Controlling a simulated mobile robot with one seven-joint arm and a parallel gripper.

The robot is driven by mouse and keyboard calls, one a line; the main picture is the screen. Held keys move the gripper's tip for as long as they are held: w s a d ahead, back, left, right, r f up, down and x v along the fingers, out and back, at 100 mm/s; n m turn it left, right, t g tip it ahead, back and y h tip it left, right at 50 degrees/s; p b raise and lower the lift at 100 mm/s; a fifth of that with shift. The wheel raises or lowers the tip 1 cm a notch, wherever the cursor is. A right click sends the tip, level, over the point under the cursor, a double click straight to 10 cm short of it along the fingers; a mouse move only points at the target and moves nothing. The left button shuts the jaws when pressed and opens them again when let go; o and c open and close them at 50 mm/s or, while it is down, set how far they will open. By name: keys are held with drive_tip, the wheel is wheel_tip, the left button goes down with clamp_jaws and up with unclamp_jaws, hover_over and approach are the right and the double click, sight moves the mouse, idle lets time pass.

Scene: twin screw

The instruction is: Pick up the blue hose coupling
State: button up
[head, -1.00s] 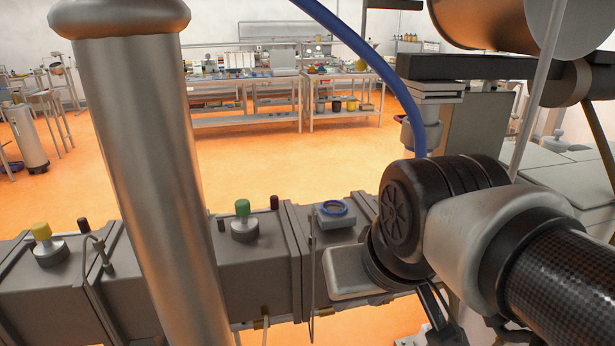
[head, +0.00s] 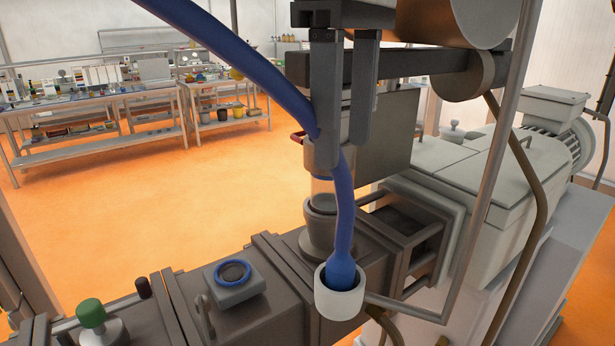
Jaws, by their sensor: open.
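The blue hose coupling (head: 341,268) is the wider end of a blue hose. It points down into a white round cup (head: 340,298) in the lower middle of the head view, and its lowest part is hidden inside the cup. The blue hose (head: 240,62) runs up from it, passes by grey vertical plates, and arcs to the top left. A grey port block with a blue ring (head: 233,273) sits on the dark machine barrel, left of the cup.
A thin bent metal rod (head: 485,190) rises right of the cup. A green-capped fitting (head: 91,313) stands on the barrel at lower left. Workbenches (head: 100,115) are far back across open orange floor.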

drive_tip(key=b, duration=0.2)
approach(342, 246)
wheel_tip(342, 246, down, 5)
drive_tip(key=shift+a+f, duration=0.15)
drive_tip(key=shift+f, duration=0.05)
drive_tip(key=shift+f+b, duration=0.5)
drive_tip(key=shift+f, duration=2.5)
drive_tip(key=c, duration=1.1)
